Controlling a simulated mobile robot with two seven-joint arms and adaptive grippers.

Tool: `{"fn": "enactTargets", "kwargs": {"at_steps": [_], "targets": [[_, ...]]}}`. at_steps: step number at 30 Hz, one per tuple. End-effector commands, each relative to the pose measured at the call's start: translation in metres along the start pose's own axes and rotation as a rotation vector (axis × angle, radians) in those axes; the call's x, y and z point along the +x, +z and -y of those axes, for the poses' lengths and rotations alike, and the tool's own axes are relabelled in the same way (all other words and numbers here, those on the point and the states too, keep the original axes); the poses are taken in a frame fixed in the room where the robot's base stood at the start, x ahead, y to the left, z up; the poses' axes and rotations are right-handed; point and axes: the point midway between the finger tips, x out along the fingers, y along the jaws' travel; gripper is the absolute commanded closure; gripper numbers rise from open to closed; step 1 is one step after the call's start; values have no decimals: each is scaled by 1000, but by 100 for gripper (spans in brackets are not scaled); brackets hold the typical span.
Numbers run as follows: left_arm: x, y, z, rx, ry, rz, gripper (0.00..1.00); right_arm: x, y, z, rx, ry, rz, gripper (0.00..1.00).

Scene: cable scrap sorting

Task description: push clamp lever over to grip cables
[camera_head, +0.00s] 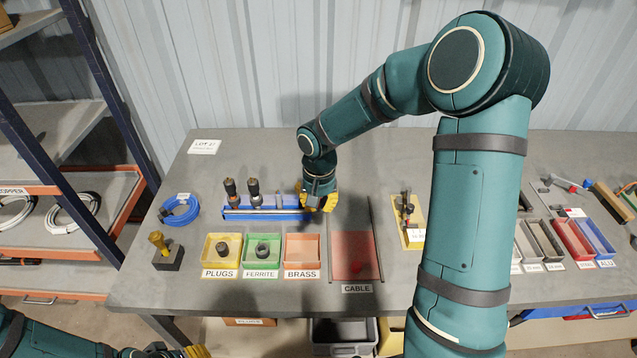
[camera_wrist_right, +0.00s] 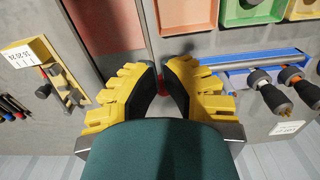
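The clamp (camera_head: 407,208) stands on a yellow board right of the cable area. It also shows at the left of the right wrist view (camera_wrist_right: 62,84), with a dark lever; whether cables lie in it is too small to tell. My right gripper (camera_head: 318,203) has yellow fingers and is over the right end of the blue rack, left of the clamp and apart from it.
A blue rack (camera_head: 265,214) holds upright dark connectors. Yellow (camera_head: 221,236), green (camera_head: 262,236) and orange (camera_head: 302,238) bins stand in front, beside a red cable area (camera_head: 353,240). A blue cable coil (camera_head: 179,211) lies left. My right arm covers the bench right of the clamp.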

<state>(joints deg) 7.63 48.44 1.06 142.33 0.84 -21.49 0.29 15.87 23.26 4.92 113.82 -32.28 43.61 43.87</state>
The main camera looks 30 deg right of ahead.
Motion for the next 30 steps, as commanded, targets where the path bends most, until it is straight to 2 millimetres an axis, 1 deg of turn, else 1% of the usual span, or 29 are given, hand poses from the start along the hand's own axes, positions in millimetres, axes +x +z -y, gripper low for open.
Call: {"fn": "enactTargets", "kwargs": {"at_steps": [1, 7, 18, 23, 30], "targets": [[5, 1, 2, 0, -1, 0, 53, 8, 0, 0, 0, 0, 1, 100], [16, 2, 5, 1, -3, 1, 53, 25, 0, 0, 1, -1, 1, 100], [-12, -2, -4, 1, 2, -1, 53, 12, -32, 0, 3, -1, 0, 100], [-22, -3, -8, 1, 5, -1, 53, 9, -46, 0, 2, -2, 1, 100], [-22, -3, -8, 1, 5, 0, 53, 10, -68, 0, 2, -1, 0, 100]]}}
